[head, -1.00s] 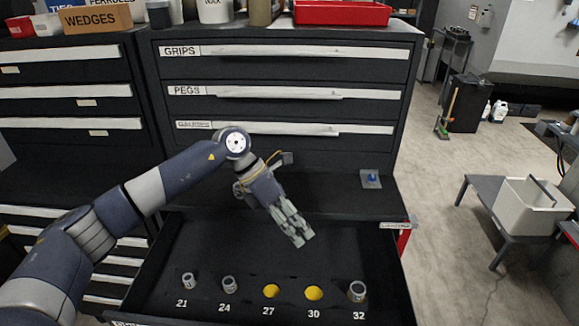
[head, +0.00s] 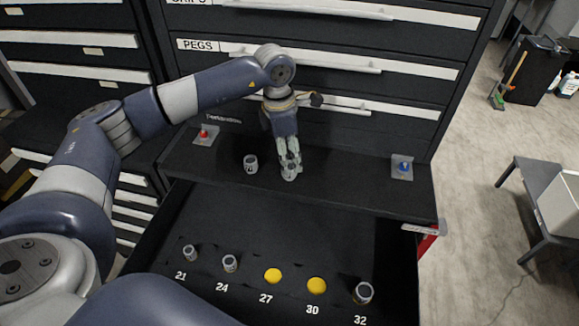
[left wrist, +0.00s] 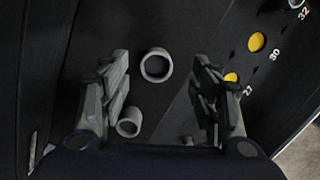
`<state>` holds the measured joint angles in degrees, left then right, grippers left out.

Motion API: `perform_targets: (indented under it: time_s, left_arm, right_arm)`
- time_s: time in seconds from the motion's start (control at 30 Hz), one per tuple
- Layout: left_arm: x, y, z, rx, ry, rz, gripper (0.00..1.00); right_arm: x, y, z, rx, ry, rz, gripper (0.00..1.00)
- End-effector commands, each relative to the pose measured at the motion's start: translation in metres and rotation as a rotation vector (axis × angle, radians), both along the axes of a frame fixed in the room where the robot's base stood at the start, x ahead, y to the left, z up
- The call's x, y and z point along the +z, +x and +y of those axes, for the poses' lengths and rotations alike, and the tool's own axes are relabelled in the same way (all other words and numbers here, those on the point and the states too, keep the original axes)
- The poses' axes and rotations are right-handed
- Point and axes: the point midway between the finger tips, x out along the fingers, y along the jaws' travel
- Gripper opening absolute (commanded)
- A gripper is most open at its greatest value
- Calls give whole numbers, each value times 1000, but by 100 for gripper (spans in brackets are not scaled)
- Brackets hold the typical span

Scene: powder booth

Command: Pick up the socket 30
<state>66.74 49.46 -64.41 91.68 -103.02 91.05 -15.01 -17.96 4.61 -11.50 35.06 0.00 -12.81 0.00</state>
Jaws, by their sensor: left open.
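Two loose metal sockets stand upright on the black ledge above the open drawer, and I cannot read a size on either. The right one (head: 290,173) is directly under my left gripper (head: 288,158), whose fingers partly hide it. In the left wrist view this socket (left wrist: 156,66) is the wider ring, lying between the open fingertips (left wrist: 162,78) and not gripped. The left socket (head: 250,164) is a little to the left and shows as the smaller ring (left wrist: 129,122). Slot 30 (head: 316,286) is empty, showing yellow. My right gripper is not in view.
Slot 27 (head: 272,275) is also empty. Sockets 21 (head: 190,253), 24 (head: 229,263) and 32 (head: 362,293) stand in the drawer. A red-topped piece (head: 205,134) and a blue-topped piece (head: 402,167) sit on the ledge. The cabinet front rises behind.

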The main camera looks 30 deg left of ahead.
Motion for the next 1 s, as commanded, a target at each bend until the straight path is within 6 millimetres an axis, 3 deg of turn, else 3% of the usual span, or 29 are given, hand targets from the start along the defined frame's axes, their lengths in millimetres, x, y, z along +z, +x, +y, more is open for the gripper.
perform_targets:
  time_s: [0.33, 0.5, 0.73, 0.77, 0.9, 1.0]
  left_arm:
    - [-33, 1, 4, 2, 0, 4, 57]
    - [-51, 3, 1, 1, -1, 1, 57]
    - [-54, 3, 1, 0, -1, -1, 57]
    - [-54, 3, 1, 1, -1, -1, 55]
    - [-54, 3, 1, 1, -1, -1, 23]
    - [-54, 3, 1, 1, -1, -1, 4]
  right_arm:
    - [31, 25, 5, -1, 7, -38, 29]
    - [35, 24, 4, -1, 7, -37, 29]
    - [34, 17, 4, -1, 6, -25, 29]
    - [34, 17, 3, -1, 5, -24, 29]
    - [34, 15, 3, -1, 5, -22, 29]
    - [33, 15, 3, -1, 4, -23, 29]
